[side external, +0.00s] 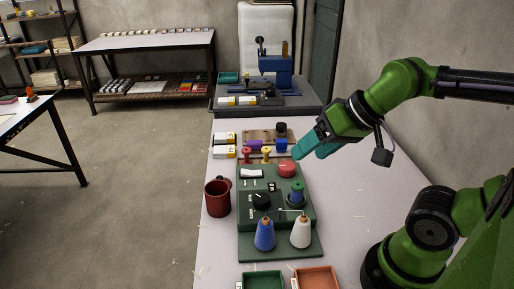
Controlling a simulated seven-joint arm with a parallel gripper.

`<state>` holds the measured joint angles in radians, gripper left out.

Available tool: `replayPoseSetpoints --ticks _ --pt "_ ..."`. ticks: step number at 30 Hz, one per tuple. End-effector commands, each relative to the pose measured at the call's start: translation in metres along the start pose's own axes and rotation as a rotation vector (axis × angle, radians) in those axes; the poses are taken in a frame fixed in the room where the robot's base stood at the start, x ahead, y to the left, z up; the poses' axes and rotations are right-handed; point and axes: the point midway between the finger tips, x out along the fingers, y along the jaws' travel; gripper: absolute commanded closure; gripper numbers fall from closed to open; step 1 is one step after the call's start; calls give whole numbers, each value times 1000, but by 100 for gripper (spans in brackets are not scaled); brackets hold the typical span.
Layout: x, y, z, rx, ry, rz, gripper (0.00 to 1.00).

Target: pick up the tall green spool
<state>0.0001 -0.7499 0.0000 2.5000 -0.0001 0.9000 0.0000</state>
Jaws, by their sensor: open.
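A spool with a green top and a bluish middle (297,190) stands upright on the right side of the green board (280,212); it is the tall green spool as far as I can tell. My gripper (309,152) has teal fingers and hangs tilted above the table, just beyond the board's far right edge. It is open, with nothing visible between its fingers. It is behind and slightly right of the spool in the picture, apart from it.
A red knob (286,169) sits between spool and gripper. A blue cone (264,236) and white cone (301,233) stand in front. A dark red mug (217,198) is left of the board. Trays (316,279) lie at the near edge. The table's right side (350,215) is clear.

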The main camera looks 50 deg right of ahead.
Motion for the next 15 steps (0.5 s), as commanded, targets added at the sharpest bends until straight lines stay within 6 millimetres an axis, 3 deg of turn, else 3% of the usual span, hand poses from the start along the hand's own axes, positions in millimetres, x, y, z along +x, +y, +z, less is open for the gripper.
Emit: replayPoseSetpoints --ticks 8,15 --pt "9 2 -1 8 -36 17 35" --pt "34 15 -34 45 -245 172 35"
